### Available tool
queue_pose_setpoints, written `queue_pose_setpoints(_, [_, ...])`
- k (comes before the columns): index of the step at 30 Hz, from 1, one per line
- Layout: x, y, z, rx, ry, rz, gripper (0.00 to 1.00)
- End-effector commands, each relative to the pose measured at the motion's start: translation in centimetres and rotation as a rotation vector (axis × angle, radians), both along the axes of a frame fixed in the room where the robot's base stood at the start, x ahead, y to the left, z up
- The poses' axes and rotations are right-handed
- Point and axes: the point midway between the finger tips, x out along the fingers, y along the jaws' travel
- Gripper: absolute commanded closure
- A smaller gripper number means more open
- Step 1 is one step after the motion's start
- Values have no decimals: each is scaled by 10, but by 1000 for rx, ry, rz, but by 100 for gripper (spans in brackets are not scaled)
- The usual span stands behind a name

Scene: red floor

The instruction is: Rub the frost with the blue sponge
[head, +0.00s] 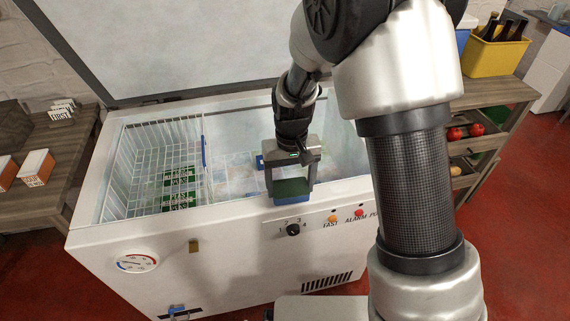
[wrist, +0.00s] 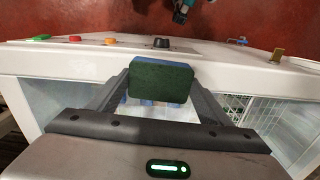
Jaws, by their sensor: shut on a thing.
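My gripper (head: 290,184) is shut on the blue sponge (head: 292,198), which has a dark green face and a blue side. In the wrist view the sponge (wrist: 160,82) sits between the two fingers, green face toward the camera. The gripper holds it over the front rim of the open white chest freezer (head: 225,225). I cannot tell whether the sponge touches the rim. Pale, frost-like white patches (head: 238,130) show on the freezer's inner back wall. Part of the inside is hidden by my arm.
A white wire basket (head: 135,172) with green packs hangs in the freezer's left end. The raised lid (head: 190,40) stands behind. A wooden table with cartons (head: 36,167) is at left. Shelves with red apples (head: 476,129) and a yellow crate (head: 497,55) are at right.

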Motion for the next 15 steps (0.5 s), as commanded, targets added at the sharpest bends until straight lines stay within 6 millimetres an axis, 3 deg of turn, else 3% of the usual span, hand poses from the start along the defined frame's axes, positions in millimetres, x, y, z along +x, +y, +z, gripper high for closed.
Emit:
queue_pose_setpoints(1, [3, -1, 16, 1, -7, -3, 48])
queue_pose_setpoints(15, [8, -7, 57, 0, -5, -5, 48])
